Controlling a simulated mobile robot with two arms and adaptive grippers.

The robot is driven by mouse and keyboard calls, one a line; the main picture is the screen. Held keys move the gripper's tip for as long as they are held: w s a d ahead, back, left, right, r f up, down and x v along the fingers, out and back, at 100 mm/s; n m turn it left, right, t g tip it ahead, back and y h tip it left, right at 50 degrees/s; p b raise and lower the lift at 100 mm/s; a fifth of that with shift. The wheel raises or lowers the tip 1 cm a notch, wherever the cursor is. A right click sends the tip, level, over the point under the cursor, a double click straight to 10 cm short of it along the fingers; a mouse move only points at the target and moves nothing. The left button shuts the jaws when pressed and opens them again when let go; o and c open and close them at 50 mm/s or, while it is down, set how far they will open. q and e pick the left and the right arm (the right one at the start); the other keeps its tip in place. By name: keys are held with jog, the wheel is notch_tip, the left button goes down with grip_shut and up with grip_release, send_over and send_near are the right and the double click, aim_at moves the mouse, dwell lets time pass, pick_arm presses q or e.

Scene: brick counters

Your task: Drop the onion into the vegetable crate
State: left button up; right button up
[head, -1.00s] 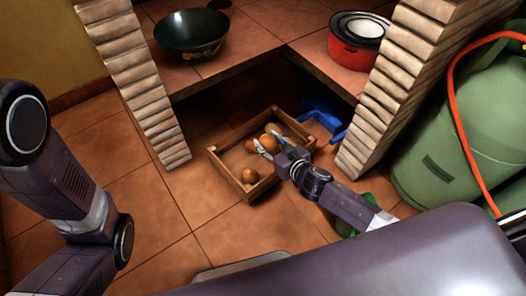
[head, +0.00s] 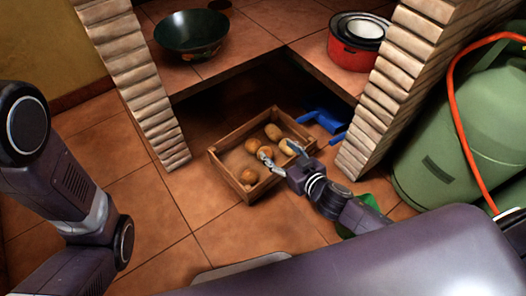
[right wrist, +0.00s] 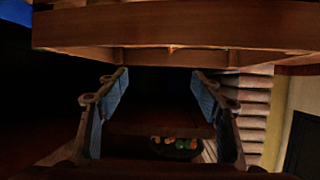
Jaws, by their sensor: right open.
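The wooden vegetable crate (head: 227,178) sits on the tiled floor below the counter opening. Inside it lie several round brown-orange vegetables: one near the middle (head: 265,152), one behind it (head: 272,132) and one in the near left corner (head: 248,175). I cannot tell for sure which is the onion. A paler, potato-like one (head: 286,146) lies to the right. My right gripper (head: 278,153) is open at the crate's near right side, with nothing between its fingers. Its spread fingers also show in the right wrist view (right wrist: 155,98), below the crate's wooden side (right wrist: 180,28). My left gripper is out of view.
A blue object (head: 323,120) lies right of the crate. Brick pillars (head: 145,95) flank the opening. A dark bowl (head: 191,35) and red pot (head: 352,50) stand on the counter. A green gas cylinder (head: 450,150) stands right. Floor left of the crate is clear.

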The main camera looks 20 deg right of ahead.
jog(key=shift+v, duration=2.5)
